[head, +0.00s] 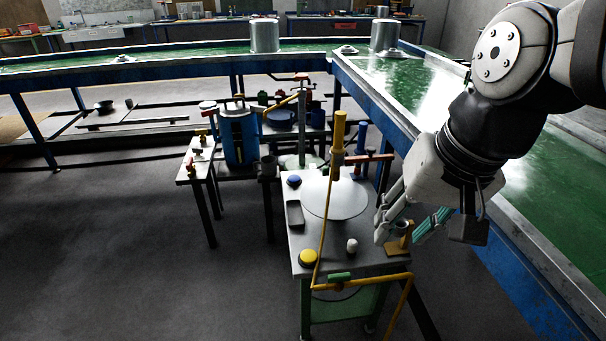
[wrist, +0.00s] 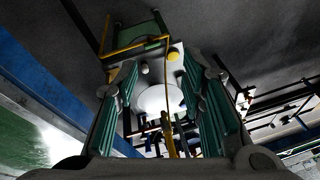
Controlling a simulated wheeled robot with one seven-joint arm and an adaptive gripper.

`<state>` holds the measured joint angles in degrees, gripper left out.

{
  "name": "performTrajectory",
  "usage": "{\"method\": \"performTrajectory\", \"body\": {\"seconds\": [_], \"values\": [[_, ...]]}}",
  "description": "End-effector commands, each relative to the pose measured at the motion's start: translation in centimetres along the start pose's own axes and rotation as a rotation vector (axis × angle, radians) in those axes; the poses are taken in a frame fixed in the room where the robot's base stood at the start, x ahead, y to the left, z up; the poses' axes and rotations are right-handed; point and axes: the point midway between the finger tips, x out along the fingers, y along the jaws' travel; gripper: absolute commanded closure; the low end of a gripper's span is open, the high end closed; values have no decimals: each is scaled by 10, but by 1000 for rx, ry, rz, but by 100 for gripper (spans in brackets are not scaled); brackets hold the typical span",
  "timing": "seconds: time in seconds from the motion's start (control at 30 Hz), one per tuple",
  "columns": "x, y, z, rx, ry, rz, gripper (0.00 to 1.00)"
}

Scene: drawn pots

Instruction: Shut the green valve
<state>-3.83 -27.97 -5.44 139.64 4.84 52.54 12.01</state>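The green valve (head: 340,277) shows in the head view as a small green handle on a yellow pipe (head: 375,281), at the front edge of a small grey work table (head: 312,240). My gripper (head: 400,236) is to the right of the table, above and right of the valve and apart from it. In the wrist view my gripper (wrist: 160,78) has its two green-padded fingers spread, with nothing held between them. The yellow pipe (wrist: 128,49) shows beyond the fingertips there; the valve handle is too dark to pick out surely.
A round pale plate (head: 335,198), a yellow button (head: 308,258), a white knob (head: 352,245) and an upright yellow post (head: 339,135) are on the table. A green-topped conveyor (head: 510,170) runs along the right. The floor (head: 130,270) at left front is clear.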

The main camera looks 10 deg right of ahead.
Motion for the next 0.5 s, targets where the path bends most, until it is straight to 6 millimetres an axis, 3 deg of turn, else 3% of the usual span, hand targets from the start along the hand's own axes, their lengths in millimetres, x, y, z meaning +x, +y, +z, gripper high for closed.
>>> {"method": "performTrajectory", "body": {"seconds": [0.03,0.2,0.5], "values": [[19,-5,-14,59,-30,-7,63],[70,-17,-53,294,-102,-17,63],[182,-24,-112,704,-179,56,63]]}}
